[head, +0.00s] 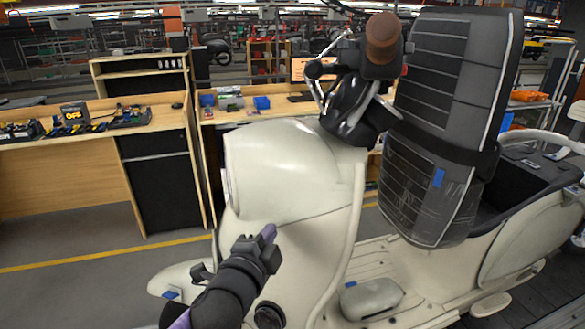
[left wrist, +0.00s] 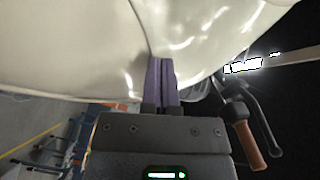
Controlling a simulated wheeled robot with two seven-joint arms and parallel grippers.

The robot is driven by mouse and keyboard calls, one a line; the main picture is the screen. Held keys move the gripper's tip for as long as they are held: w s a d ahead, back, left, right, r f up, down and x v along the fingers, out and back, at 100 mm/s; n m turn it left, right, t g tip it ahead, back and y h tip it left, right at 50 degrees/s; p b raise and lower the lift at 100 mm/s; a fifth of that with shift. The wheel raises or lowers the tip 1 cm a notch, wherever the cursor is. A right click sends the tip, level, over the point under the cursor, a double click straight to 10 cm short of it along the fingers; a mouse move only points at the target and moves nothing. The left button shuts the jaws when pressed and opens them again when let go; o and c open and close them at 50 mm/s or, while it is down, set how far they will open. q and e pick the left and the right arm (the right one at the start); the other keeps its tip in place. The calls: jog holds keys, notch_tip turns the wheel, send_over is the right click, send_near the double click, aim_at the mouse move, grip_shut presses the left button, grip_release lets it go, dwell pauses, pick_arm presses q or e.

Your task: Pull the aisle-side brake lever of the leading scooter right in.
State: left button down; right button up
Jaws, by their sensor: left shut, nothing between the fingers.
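A cream scooter (head: 290,165) stands in front of me, with its handlebar's brown grip (head: 383,38) pointing toward me. A dark brake lever with a ball end (head: 314,69) stands apart from the grip. In the left wrist view the brown grip (left wrist: 246,145) and the black lever (left wrist: 265,125) show at the right, with a gap between them. My left gripper (head: 268,234) is low beside the front body, well below the handlebar. Its purple fingers (left wrist: 160,82) are shut and empty, close to the cream panel; contact is unclear. My right gripper is out of view.
The footboard (head: 385,255) is at lower right. Wooden workbenches (head: 90,165) with tools and bins stand behind, beyond a yellow floor line (head: 110,254). The air left of the handlebar is clear.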

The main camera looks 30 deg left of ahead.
pick_arm(q)
notch_tip(320, 180, up, 24)
jog(key=d+m+t+h, duration=0.1)
jog(key=m+t+h, duration=0.2)
jog(key=m+h, duration=2.15)
jog(key=s+a+r+m+g+y, duration=0.3)
jog(key=m+y, duration=0.3)
jog(key=m, duration=0.5)
jog(key=s+a+r+m+g+y, duration=0.3)
jog(key=m+y, duration=0.4)
jog(key=m, duration=0.3)
jog(key=shift+s+a+r+m, duration=0.25)
jog(key=shift+s+m, duration=0.1)
jog(key=shift+s, duration=0.15)
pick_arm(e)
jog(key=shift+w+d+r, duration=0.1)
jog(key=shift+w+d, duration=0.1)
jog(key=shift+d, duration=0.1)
pick_arm(q)
jog(key=shift+w+d, duration=0.1)
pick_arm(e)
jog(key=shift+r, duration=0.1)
